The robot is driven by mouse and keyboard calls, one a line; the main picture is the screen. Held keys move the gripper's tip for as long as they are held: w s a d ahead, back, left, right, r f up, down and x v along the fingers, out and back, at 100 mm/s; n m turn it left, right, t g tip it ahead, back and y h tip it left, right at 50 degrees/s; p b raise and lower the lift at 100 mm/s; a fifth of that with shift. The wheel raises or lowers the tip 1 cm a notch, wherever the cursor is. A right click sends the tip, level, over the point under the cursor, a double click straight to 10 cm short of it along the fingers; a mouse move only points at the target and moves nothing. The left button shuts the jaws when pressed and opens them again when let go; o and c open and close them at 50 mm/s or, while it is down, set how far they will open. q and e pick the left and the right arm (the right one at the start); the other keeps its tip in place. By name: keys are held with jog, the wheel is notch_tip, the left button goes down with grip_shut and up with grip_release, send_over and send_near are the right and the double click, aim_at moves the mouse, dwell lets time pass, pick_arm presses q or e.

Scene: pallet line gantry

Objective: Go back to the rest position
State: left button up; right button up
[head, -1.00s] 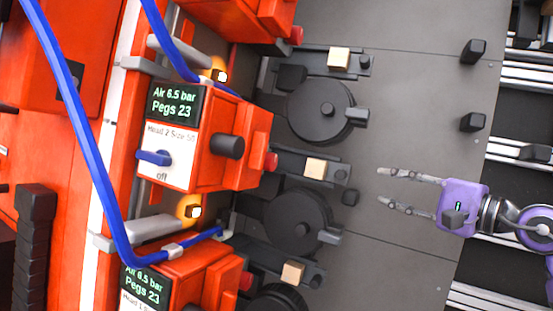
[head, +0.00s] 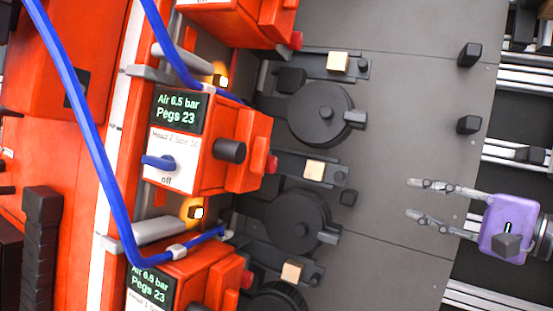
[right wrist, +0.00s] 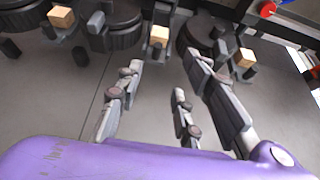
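My right gripper (head: 412,198) is at the right of the head view, over the grey plate (head: 400,120). Its purple body is at the right and its grey fingers point left. The fingers are spread apart with nothing between them. In the right wrist view the open fingers (right wrist: 165,85) reach up towards the row of black fixtures, clear of them. My left gripper does not show in either view.
Orange machine heads (head: 205,145) with screens and blue hoses (head: 85,130) fill the left. Wooden blocks (head: 314,169) sit on black fixtures beside round black discs (head: 320,112). Black posts (head: 469,55) stand at the plate's right edge, beside metal rails. The plate's middle is clear.

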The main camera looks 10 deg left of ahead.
jog(key=shift+s+r, duration=0.1)
jog(key=shift+s, duration=0.15)
